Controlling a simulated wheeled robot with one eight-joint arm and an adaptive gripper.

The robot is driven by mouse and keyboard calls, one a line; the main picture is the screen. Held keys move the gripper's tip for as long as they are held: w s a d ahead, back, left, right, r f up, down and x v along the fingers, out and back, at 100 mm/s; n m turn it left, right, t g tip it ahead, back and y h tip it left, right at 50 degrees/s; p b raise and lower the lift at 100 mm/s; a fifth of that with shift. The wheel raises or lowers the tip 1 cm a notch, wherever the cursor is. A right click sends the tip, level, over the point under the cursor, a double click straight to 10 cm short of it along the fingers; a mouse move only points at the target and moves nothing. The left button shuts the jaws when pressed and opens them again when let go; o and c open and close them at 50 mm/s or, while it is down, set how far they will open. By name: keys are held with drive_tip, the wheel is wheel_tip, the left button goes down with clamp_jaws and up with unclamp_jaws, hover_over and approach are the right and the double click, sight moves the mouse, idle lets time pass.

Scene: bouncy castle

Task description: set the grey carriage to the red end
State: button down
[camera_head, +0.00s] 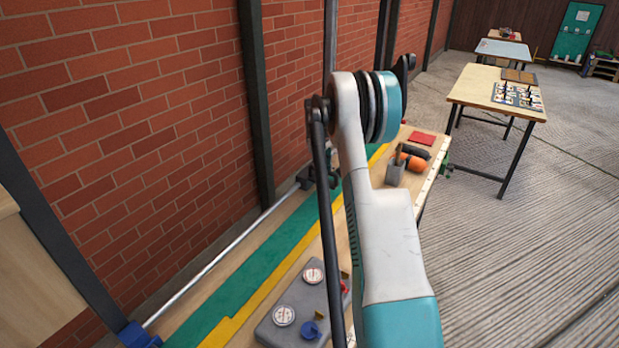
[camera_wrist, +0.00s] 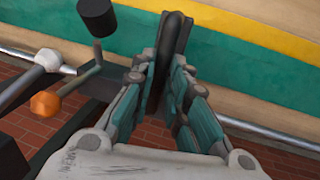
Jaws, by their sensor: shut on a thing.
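In the wrist view my gripper (camera_wrist: 168,75) is shut on an upright dark handle (camera_wrist: 175,35), with a teal finger on either side. The metal rail (camera_wrist: 270,133) runs across behind the fingers. In the head view the rail (camera_head: 225,253) runs along the brick wall, from a blue end block (camera_head: 138,335) near me to dark parts (camera_head: 308,180) farther off. My arm covers much of that far part. I cannot make out the grey carriage's body or the red end.
The bench has a green strip (camera_head: 265,255) and a yellow strip. A grey box with round dials (camera_head: 283,316) sits near me. A grey holder (camera_head: 395,174), an orange item (camera_head: 416,163) and a red pad (camera_head: 422,138) lie farther along. Bare brick wall (camera_head: 130,130) borders the left.

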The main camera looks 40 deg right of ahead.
drive_tip(key=d, duration=0.2)
drive_tip(key=w+d, duration=0.1)
drive_tip(key=d, duration=0.2)
drive_tip(key=shift+w+d+p, duration=0.3)
drive_tip(key=shift+d, duration=0.05)
drive_tip(key=c, duration=1.6)
unclamp_jaws()
drive_tip(key=shift+o, duration=0.2)
drive_tip(key=shift+r, duration=0.1)
wheel_tip(320, 180, up, 12)
drive_tip(key=a, duration=0.2)
drive_tip(key=shift+s+a+f, duration=0.15)
drive_tip(key=shift+s+f, duration=0.1)
drive_tip(key=shift+s, duration=0.05)
